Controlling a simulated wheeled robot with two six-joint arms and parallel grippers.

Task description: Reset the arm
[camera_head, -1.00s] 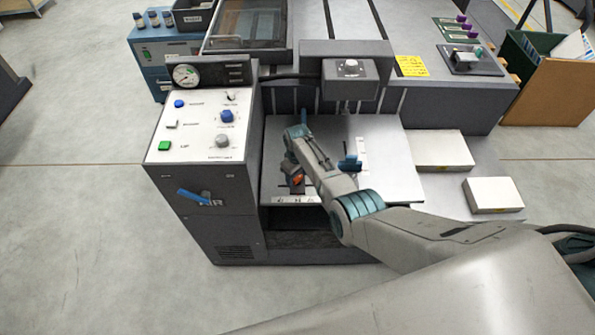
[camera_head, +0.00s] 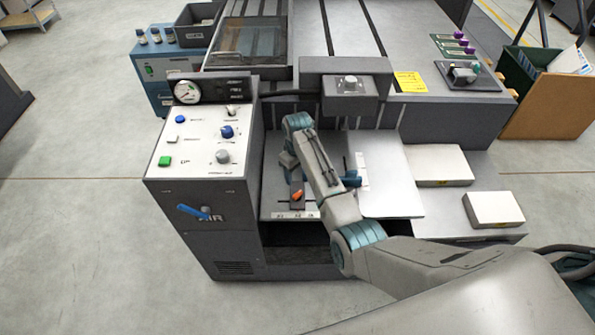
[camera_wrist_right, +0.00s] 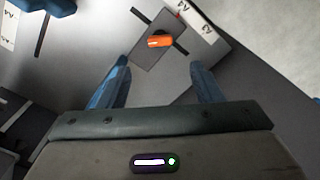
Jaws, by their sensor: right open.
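My right arm reaches in from the lower right in the head view, its wrist (camera_head: 298,124) over the grey plate in the machine's bay. The right gripper's fingers are mostly hidden behind the arm there. In the right wrist view the right gripper (camera_wrist_right: 160,80) shows two blue fingers spread apart with nothing between them. Ahead of the fingers is an orange knob (camera_wrist_right: 160,41) on a dark grey slide block; the knob also shows in the head view (camera_head: 297,196). The fingers are apart from it. My left gripper is not in view.
A control panel (camera_head: 190,158) with a gauge, buttons and a blue AIR lever (camera_head: 193,211) stands left of the bay. A dark overhead unit (camera_head: 349,88) hangs behind the arm. White boxes (camera_head: 493,209) lie to the right. A white sheet (camera_head: 387,175) covers the plate's right part.

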